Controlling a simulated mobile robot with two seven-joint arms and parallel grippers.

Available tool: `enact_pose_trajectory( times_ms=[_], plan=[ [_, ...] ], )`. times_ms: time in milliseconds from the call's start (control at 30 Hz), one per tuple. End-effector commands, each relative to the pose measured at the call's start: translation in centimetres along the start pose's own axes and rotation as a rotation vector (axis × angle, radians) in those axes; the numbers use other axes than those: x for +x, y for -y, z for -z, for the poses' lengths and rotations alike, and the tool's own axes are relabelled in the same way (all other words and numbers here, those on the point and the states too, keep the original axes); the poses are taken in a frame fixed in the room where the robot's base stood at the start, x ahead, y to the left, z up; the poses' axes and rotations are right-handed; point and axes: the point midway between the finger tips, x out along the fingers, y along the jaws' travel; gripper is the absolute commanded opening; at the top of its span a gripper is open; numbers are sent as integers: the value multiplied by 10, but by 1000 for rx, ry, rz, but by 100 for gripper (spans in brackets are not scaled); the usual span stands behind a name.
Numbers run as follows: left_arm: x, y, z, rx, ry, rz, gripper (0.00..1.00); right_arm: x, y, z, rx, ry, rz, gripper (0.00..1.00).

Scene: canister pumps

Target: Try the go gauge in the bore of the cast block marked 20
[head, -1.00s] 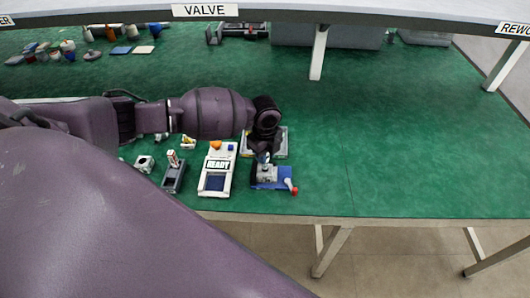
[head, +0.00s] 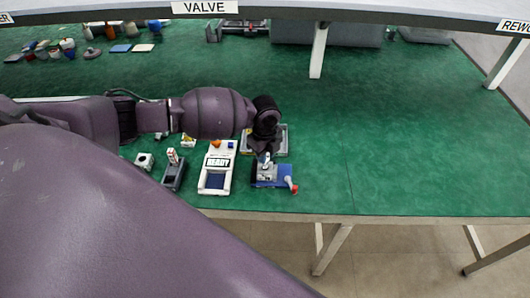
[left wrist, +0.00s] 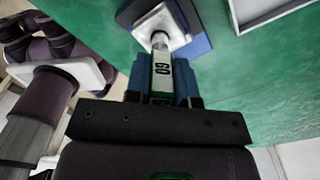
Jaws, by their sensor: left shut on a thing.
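The go gauge (left wrist: 162,72), a pale handle marked GO, is in my left gripper (left wrist: 163,92), whose blue fingers are shut on it. The gauge's metal tip meets the top of a light grey block (left wrist: 150,22) at its bore; how deep it sits I cannot tell. In the head view the block (head: 266,172) sits in a blue fixture (head: 262,182) with a red-knobbed lever, and my left gripper (head: 265,157) is right above it, pointing down. No number is readable on the block.
Left of the fixture is a white device (head: 217,167) whose display reads READY. Further left are a dark stand (head: 174,172) with an upright red-and-white piece and another grey block (head: 144,160). A grey tray (head: 284,140) lies behind my gripper. The green bench is clear to the right.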

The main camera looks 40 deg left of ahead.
Motion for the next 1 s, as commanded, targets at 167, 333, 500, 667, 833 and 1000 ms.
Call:
enact_pose_trajectory(
  times_ms=[167,333,500,667,833,1000],
  plan=[
    [3,0,0,0,0,0,0,2,0,0,0,-3,0,43],
    [6,0,0,0,0,0,0,2,0,-1,0,-2,0,43],
    [9,0,0,0,0,0,0,1,0,-5,1,2,-1,43],
    [11,0,0,0,0,0,0,-1,0,-10,2,11,-2,43],
    [14,0,0,0,0,0,0,-1,0,-13,2,14,-2,43],
    [17,0,0,0,0,-1,0,0,0,-12,2,11,-2,43]
  ],
)
